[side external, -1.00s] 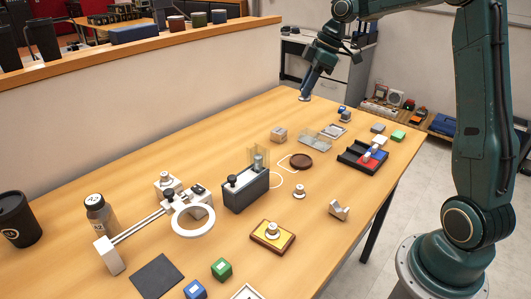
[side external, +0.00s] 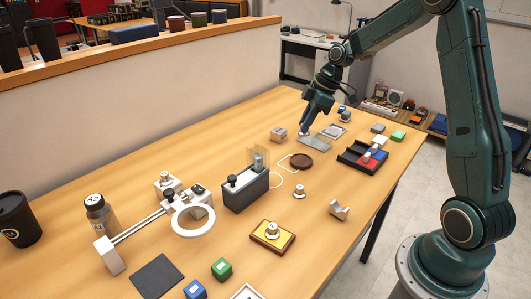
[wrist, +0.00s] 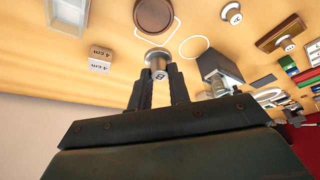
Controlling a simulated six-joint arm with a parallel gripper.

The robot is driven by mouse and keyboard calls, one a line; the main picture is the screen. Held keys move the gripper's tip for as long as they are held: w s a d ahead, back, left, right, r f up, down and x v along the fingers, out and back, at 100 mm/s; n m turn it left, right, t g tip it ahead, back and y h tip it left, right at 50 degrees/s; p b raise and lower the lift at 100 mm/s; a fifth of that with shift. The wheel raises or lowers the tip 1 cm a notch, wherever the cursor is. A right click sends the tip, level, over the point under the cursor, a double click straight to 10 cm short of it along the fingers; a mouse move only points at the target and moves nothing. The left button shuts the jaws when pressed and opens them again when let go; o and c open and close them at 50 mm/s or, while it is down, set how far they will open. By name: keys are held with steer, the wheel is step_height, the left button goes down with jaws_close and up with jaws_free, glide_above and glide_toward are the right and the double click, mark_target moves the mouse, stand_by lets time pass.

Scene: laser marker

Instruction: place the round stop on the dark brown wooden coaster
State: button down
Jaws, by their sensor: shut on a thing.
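The dark brown wooden coaster (side external: 301,161) is a round disc lying flat and bare on the table; it also shows at the top of the wrist view (wrist: 153,15). My gripper (side external: 304,132) is above the far part of the table, beyond the coaster, near a clear box. In the wrist view my gripper (wrist: 157,78) is shut on the round stop (wrist: 157,58), a silvery round piece with a small marked label facing the camera. The stop is apart from the coaster. In the side view it is mostly hidden by the fingers.
The clear box (side external: 313,142) and a small block (side external: 278,134) are near my gripper. A dark grey device (side external: 246,190) with clear upright plates stands left of the coaster. A similar round piece (side external: 299,192) stands in front of it. A black tray (side external: 352,161) lies to the right.

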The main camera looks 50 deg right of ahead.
mark_target(305, 135)
step_height(305, 135, down, 5)
steer(key=shift+r, duration=0.1)
steer(key=shift+f, duration=2.15)
steer(key=shift+f, duration=0.2)
steer(key=c, duration=1.3)
jaws_free()
steer(key=shift+r, duration=0.1)
steer(key=v, duration=1.2)
steer(key=shift+r, duration=0.1)
steer(key=shift+a, duration=0.15)
